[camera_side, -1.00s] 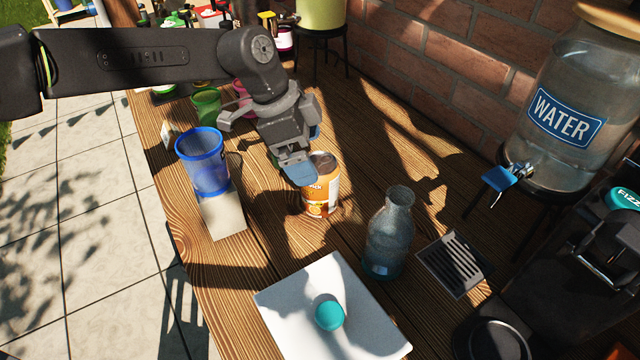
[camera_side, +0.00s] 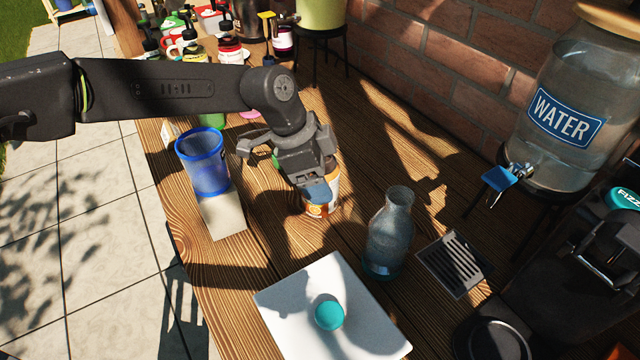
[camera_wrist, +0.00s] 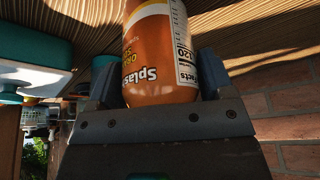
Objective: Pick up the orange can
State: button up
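The orange can (camera_side: 322,208) stands upright on the wooden table, its upper part hidden behind my gripper. My gripper (camera_side: 318,188) is down over the can from above, pointing at the table. In the wrist view the can (camera_wrist: 160,55) lies between the two fingers of my gripper (camera_wrist: 160,75), with its label upside down. The fingers are spread on either side of it, very close to its sides. Contact with the can is not clear to see.
A blue cup (camera_side: 203,163) stands left of my gripper, by a pale block (camera_side: 222,215). A glass bottle (camera_side: 389,235) stands right of the can. A white board (camera_side: 290,295) with a teal ball (camera_side: 329,315) lies in front. A water dispenser (camera_side: 575,100) stands at right.

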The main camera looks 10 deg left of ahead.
jog(key=c, duration=0.6)
jog(key=shift+r, duration=0.1)
jog(key=shift+c, duration=0.6)
